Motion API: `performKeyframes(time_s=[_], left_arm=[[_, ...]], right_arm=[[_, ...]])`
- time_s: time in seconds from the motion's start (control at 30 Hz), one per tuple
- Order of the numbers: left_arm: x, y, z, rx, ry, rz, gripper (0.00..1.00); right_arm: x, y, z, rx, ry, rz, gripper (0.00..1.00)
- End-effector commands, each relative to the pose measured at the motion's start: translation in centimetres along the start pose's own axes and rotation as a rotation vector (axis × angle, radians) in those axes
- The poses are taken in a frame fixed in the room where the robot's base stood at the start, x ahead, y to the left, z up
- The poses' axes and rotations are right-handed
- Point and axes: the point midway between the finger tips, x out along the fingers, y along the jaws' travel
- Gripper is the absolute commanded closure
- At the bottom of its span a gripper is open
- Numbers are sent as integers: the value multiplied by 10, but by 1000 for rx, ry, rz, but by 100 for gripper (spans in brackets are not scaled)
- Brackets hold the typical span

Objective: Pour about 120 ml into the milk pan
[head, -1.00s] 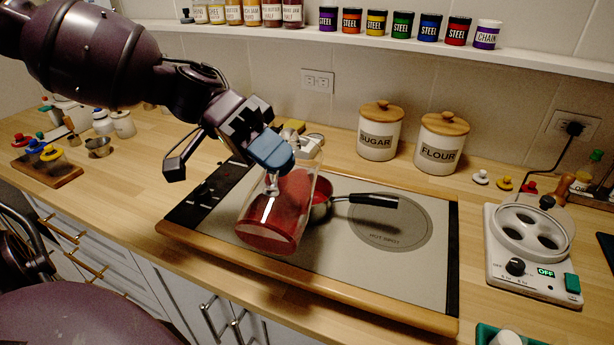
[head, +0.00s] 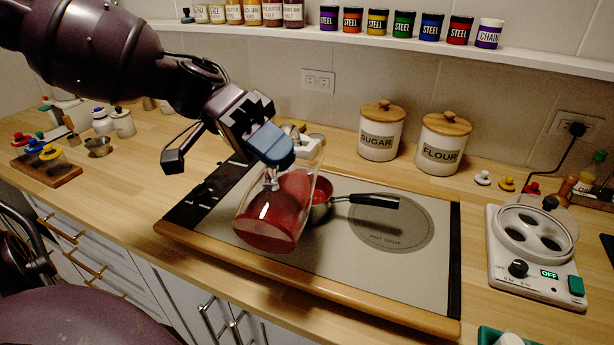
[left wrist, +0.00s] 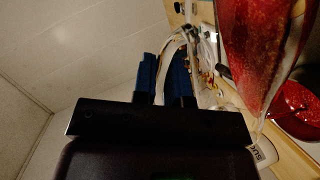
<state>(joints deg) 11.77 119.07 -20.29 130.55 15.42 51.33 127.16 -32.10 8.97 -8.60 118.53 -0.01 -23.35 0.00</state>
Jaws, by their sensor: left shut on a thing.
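My left gripper (head: 272,148), with blue fingertips that also show in the left wrist view (left wrist: 165,80), is shut on a clear jug (head: 262,215). The jug holds red liquid and is tilted above the hob. Its red contents fill the upper right of the left wrist view (left wrist: 250,45). The small metal milk pan (head: 321,212) stands on the hob just right of and behind the jug, partly hidden by it, its black handle pointing right. Red shows inside the pan in the left wrist view (left wrist: 298,108). I cannot make out a falling stream. My right gripper is not in view.
The hob (head: 345,265) has a wooden border and a round hot spot (head: 390,222) right of the pan. Sugar (head: 380,133) and flour (head: 442,145) canisters stand behind it. A white appliance (head: 535,265) is at the right. Small jars and a metal cup (head: 98,147) are at the left.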

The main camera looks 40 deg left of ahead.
Motion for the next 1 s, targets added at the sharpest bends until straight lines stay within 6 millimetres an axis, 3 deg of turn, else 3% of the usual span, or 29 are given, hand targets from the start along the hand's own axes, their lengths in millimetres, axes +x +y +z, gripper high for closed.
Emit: performKeyframes(time_s=[0.73,1.0], left_arm=[[-2,2,-6,-27,-3,15,100],[11,10,24,100,9,-45,100]], right_arm=[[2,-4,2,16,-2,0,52],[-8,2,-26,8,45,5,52]])
